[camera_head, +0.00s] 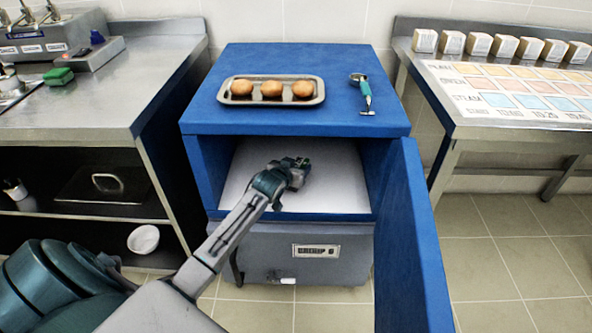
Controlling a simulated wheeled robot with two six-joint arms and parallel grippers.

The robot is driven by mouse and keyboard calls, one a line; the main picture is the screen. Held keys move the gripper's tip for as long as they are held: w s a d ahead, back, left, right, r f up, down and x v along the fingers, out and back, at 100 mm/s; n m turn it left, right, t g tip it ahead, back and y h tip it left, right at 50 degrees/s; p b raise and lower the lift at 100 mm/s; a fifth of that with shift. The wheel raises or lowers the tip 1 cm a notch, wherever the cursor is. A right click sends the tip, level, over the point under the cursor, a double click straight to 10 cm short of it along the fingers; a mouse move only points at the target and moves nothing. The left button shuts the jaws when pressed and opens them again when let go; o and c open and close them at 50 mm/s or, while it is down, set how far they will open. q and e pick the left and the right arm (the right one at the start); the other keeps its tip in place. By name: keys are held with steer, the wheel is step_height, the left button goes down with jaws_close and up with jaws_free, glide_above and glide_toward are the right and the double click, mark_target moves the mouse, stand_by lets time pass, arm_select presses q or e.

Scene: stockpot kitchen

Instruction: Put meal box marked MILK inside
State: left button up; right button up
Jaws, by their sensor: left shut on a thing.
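My left arm reaches into the open blue cabinet (295,95). My left gripper (301,168) is inside, over the pale floor of the compartment (335,190). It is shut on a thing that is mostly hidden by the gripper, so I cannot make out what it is. No MILK mark can be read anywhere. Several small pale boxes (478,44) stand in a row at the back of the right counter; their labels are too small to read. My right gripper is not in view.
The blue door (412,240) stands open on the right. A tray (236,98) with three round buns and a teal-handled tool (366,94) lie on the cabinet top. Below is a grey unit (262,250). Steel counters (160,62) flank the left; a chart (500,82) covers the right one.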

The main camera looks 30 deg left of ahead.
arm_select(q)
steer(key=shift+f, duration=0.3)
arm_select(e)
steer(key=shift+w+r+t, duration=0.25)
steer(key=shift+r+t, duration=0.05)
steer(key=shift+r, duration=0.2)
arm_select(q)
steer(key=o, duration=1.2)
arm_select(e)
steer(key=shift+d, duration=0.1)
